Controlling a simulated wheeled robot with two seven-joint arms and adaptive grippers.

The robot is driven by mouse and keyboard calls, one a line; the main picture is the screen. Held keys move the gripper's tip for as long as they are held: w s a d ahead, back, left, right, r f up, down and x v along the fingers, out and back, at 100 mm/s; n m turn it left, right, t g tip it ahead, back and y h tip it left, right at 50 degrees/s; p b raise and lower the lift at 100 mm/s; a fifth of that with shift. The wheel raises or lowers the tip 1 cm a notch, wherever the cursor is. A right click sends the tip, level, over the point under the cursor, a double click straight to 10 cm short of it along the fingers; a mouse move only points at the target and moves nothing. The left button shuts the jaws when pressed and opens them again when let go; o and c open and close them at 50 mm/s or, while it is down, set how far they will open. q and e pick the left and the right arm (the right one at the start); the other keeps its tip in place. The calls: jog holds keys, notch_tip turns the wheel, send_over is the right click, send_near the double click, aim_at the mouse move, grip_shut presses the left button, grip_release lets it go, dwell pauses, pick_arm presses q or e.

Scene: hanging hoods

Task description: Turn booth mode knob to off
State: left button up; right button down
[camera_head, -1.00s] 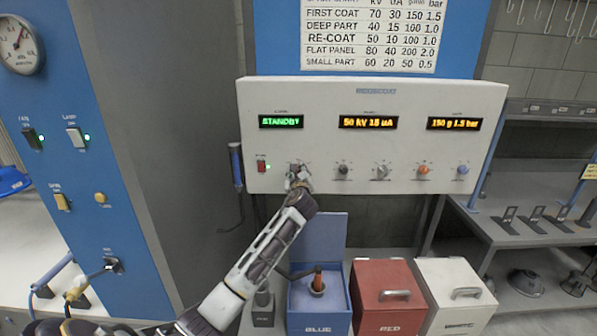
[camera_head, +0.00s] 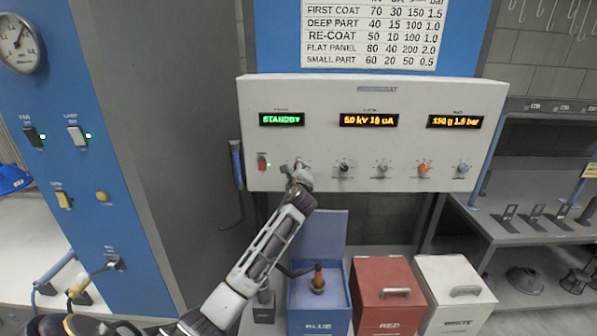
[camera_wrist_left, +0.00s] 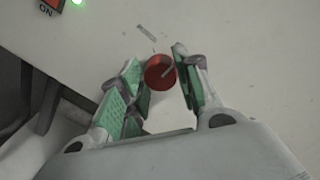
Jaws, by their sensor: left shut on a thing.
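The mode knob (camera_wrist_left: 160,74) is round and red with a pale pointer line, on the white control panel (camera_head: 400,92). My left gripper (camera_head: 298,170) is at the panel's lower left and hides most of the knob in the head view. In the left wrist view the green-padded fingers of my left gripper (camera_wrist_left: 157,66) stand on either side of the knob, shut on it. The mode display (camera_head: 282,120) above reads STANDBY in green. My right gripper is not in view.
A red lit switch (camera_head: 262,163) is just left of my left gripper. Other knobs, including an orange one (camera_head: 424,169), line the panel to the right. Blue (camera_head: 318,325), red (camera_head: 381,270) and white (camera_head: 454,268) boxes stand below.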

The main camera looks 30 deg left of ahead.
pick_arm(q)
jog(key=o, duration=1)
jog(key=shift+o, duration=0.2)
jog(key=shift+s, duration=0.15)
jog(key=v, duration=1.1)
jog(key=shift+s+d, duration=0.3)
jog(key=shift+f, duration=0.1)
